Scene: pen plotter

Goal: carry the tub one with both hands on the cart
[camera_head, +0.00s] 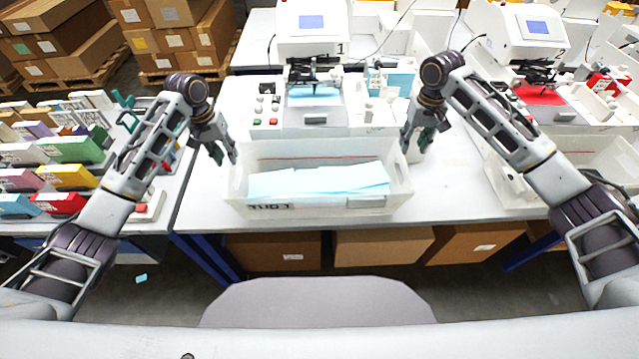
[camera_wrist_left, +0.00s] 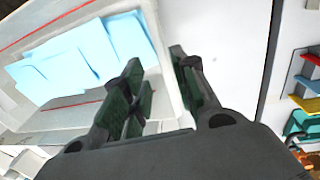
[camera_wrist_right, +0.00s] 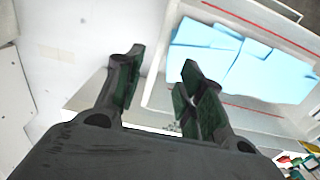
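The tub (camera_head: 300,206), a whitish open box with light blue sheets (camera_head: 320,182) in it, sits on the white table near its front edge. Lettering on its front wall looks reversed. My left gripper (camera_head: 226,152) is at the tub's left end, and my right gripper (camera_head: 414,146) at its right end. In the left wrist view the fingers (camera_wrist_left: 165,88) are apart, with the tub's end wall (camera_wrist_left: 163,50) showing between them. In the right wrist view the fingers (camera_wrist_right: 163,92) are likewise apart, with the other end wall (camera_wrist_right: 160,60) between. Contact with the walls cannot be told. No cart is clearly identifiable.
A pen plotter (camera_head: 312,40) marked 1 stands behind the tub, with a control panel. A second plotter (camera_head: 530,40) and another tub (camera_head: 610,155) are at right. Coloured boxes (camera_head: 70,150) fill the left table. Cardboard boxes (camera_head: 380,246) are under the table.

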